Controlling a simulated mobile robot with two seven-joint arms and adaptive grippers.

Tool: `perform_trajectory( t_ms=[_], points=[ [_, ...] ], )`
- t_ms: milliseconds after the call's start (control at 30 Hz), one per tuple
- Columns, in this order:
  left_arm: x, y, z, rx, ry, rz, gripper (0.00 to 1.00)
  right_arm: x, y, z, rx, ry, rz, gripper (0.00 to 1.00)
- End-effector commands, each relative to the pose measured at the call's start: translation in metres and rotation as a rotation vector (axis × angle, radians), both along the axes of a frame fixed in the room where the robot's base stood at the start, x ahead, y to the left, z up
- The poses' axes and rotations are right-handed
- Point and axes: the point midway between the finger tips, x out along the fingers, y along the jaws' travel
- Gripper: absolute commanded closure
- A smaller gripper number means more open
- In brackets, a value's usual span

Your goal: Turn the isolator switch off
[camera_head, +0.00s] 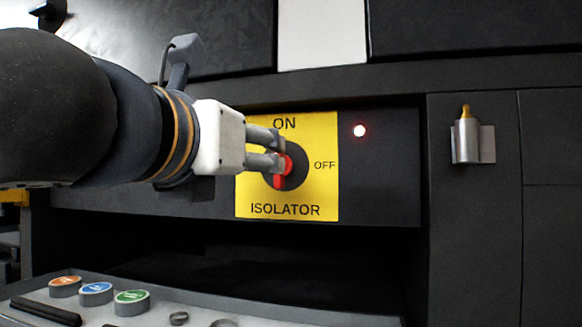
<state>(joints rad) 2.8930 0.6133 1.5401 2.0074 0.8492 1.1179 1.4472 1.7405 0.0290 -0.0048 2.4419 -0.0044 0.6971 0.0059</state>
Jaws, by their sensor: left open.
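The isolator switch is a yellow plate (326,205) with a black round dial (299,171) and a red handle (280,179). The plate reads ON at the top, OFF at the right and ISOLATOR at the bottom. The red handle stands roughly upright, and its upper part is partly covered by my fingers. My left gripper (281,152) comes in from the left with its open fingertips at the red handle, over the dial's left side. I cannot tell whether the fingers touch the handle. My right gripper is not in view.
A metal holder (468,140) with a yellow-tipped item is fixed further right. Below, a grey console (230,306) carries orange, blue and green buttons. A dark recess lies between panel and console.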

Motion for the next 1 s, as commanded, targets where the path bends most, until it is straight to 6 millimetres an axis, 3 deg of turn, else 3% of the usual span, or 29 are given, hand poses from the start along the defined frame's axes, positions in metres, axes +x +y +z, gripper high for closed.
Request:
perform_trajectory(
  t_ms=[133,400,533,700,900,933,1000],
  points=[
    [0.015,-0.005,0.002,-0.005,0.002,0.000,0.53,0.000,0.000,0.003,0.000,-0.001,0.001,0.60],
    [0.079,-0.026,0.003,-0.004,0.000,0.001,0.53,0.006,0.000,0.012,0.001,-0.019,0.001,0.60],
    [0.101,-0.033,0.002,-0.003,-0.001,0.000,0.53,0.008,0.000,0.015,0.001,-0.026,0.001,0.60],
    [0.114,-0.037,0.001,-0.002,0.000,0.000,0.53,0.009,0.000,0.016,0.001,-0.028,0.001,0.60],
    [0.115,-0.037,0.000,-0.002,0.000,0.000,0.53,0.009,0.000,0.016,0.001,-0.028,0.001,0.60],
    [0.115,-0.037,0.000,-0.002,0.000,0.000,0.56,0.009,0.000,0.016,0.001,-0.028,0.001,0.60],
    [0.114,-0.037,0.000,-0.002,0.000,0.000,0.72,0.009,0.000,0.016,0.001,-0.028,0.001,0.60]
  ],
)
